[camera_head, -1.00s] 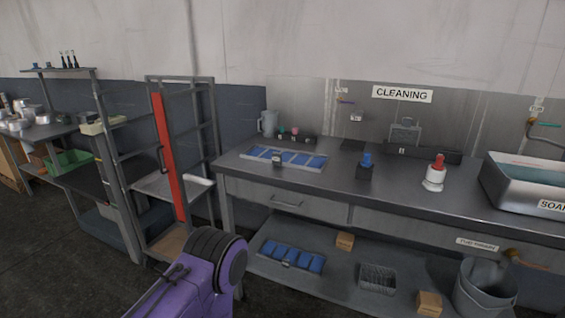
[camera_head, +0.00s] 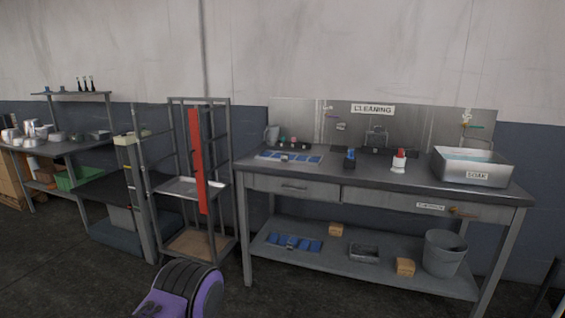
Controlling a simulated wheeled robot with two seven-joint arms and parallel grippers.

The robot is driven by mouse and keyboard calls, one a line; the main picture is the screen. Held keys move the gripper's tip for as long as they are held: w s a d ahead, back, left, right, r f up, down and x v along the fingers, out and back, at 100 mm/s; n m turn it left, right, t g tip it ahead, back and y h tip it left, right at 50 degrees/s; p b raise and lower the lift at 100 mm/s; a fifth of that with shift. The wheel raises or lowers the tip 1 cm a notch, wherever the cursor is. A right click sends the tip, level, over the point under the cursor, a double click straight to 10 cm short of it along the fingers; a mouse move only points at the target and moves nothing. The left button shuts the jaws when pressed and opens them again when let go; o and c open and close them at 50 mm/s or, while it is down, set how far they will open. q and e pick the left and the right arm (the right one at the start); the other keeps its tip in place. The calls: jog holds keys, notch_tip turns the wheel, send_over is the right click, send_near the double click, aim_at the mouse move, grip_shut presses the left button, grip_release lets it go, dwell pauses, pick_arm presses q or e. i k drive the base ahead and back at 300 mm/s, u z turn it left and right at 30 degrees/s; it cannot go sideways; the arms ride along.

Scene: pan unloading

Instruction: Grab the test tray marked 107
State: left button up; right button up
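Two trays with blue compartments are in view. One tray (camera_head: 288,157) lies on the left part of the cleaning bench top. The other tray (camera_head: 294,243) lies on the bench's lower shelf, on the left. Each has a small tag at its front, too small to read, so I cannot tell which is marked 107. A purple and black part of my arm shows at the bottom, left of centre. Neither gripper is in view.
The cleaning bench (camera_head: 330,186) holds a soak basin (camera_head: 472,167), a red-capped bottle (camera_head: 399,161) and a blue-topped item (camera_head: 349,158). Its lower shelf carries a bucket (camera_head: 444,253) and small boxes. A metal rack (camera_head: 232,150) with a red panel (camera_head: 197,160) stands to the left. Open floor lies in front.

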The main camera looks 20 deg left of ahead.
aim_at(284, 157)
jog(key=u, duration=0.6)
jog(key=i, duration=0.65)
jog(key=u, duration=0.65)
jog(key=i, duration=1)
jog(key=z, duration=0.95)
jog(key=i, duration=0.65)
jog(key=z, duration=0.75)
